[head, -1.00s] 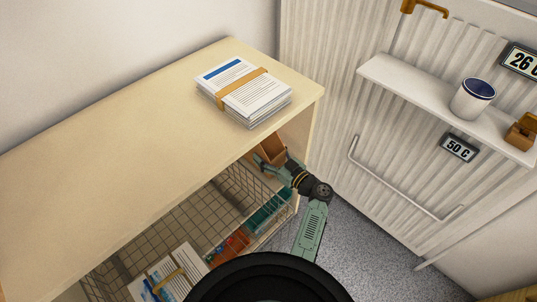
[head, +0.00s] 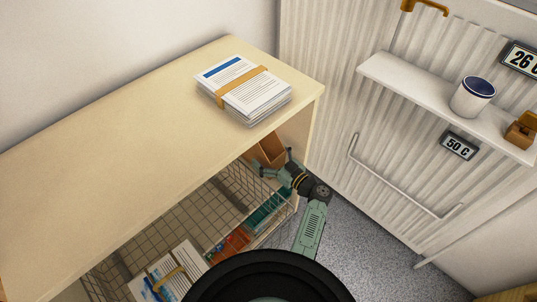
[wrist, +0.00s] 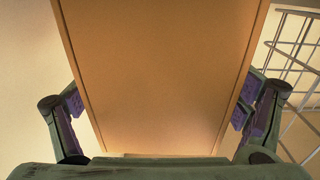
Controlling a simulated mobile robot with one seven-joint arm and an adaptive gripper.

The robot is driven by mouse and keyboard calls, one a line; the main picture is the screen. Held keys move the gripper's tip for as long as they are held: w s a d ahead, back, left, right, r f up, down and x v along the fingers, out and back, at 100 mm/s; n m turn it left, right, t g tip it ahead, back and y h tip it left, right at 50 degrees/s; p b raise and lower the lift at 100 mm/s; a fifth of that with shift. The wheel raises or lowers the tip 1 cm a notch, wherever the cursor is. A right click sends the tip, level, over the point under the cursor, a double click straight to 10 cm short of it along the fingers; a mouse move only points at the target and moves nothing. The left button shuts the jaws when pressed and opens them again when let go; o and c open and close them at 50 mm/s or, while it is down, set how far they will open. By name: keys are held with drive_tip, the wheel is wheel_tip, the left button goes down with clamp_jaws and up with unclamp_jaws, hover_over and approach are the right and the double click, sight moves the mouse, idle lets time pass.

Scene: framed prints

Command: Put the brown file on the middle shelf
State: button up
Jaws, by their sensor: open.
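The brown file (head: 268,149) stands under the top board at the right end of the shelf unit (head: 120,150), just beyond the wire basket. The board hides part of it, and I cannot tell which surface bears it. My gripper (head: 275,163) is open in front of the file. In the wrist view the file (wrist: 160,75) fills the middle of the picture. The fingers of my gripper (wrist: 158,108) lie one on each side of it, with their purple pads close to its side edges. I cannot tell whether either pad touches it.
A wire basket (head: 175,210) below the top holds coloured packets and a strapped paper bundle (head: 168,275); its wires also show at right in the wrist view. Another paper bundle (head: 243,90) lies on top. A white wall shelf (head: 420,95) with a cup (head: 472,97) is at right.

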drive_tip(key=shift+r, duration=0.2)
drive_tip(key=b+v, duration=0.2)
drive_tip(key=v, duration=1)
drive_tip(key=shift+b, duration=0.3)
